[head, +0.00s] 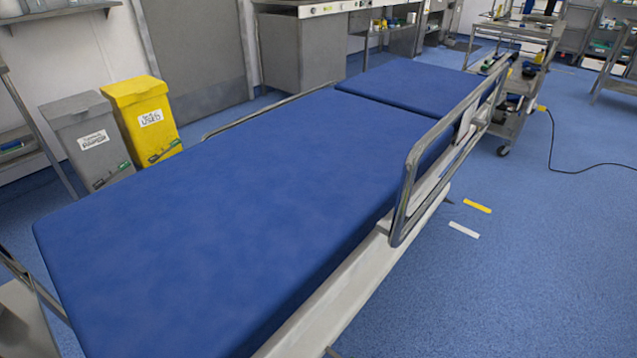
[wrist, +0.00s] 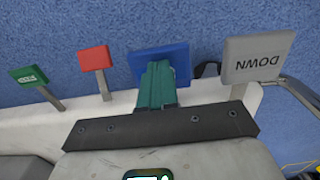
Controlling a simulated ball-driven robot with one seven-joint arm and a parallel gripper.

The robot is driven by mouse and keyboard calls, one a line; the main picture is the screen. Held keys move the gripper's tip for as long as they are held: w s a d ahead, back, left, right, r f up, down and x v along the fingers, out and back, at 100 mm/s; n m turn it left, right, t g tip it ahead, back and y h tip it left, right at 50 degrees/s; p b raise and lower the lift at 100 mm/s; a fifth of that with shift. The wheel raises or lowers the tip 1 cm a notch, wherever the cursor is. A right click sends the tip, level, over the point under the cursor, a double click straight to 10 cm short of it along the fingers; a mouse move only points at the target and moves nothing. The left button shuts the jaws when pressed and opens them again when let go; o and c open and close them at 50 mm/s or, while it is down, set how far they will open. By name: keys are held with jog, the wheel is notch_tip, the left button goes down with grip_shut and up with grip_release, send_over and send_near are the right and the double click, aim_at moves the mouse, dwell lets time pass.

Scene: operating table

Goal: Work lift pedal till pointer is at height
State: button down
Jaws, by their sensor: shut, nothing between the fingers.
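Several pedals stand in a row in the wrist view. From the left they are a small green pedal with a white mark (wrist: 28,75), a red pedal (wrist: 94,58), a larger blue pedal (wrist: 179,58) and a grey pedal lettered DOWN (wrist: 258,60), its word upside down. My gripper (wrist: 158,68) is shut and empty, its teal fingers overlapping the middle of the blue pedal. I cannot tell whether they touch it. Any lettering on the blue pedal is hidden or absent. The operating table (head: 230,170) has a blue mattress. I see no height pointer, and my gripper is outside the head view.
A metal side rail (head: 408,190) runs along the table's right side. A yellow bin (head: 145,118) and a grey bin (head: 88,140) stand at the left. A cart (head: 520,105) stands at the back right with a cable on the floor. The floor at the right is mostly clear.

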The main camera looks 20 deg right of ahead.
jog(key=shift+r, duration=0.1)
notch_tip(320, 180, up, 7)
jog(key=p, duration=0.7)
dwell(0.5)
jog(key=s+d+r+m, duration=0.2)
jog(key=d+r, duration=0.3)
jog(key=d, duration=0.3)
jog(key=s+d+r+m, duration=0.2)
jog(key=d+r, duration=0.4)
jog(key=d, duration=0.1)
jog(key=s+d+r+m+t, duration=0.1)
jog(key=s+d+r+m, duration=0.2)
jog(key=s+d+r, duration=0.85)
notch_tip(320, 180, up, 20)
jog(key=w+p, duration=0.1)
jog(key=p, duration=1.7)
jog(key=shift+w+d+f, duration=0.25)
jog(key=shift+w, duration=0.1)
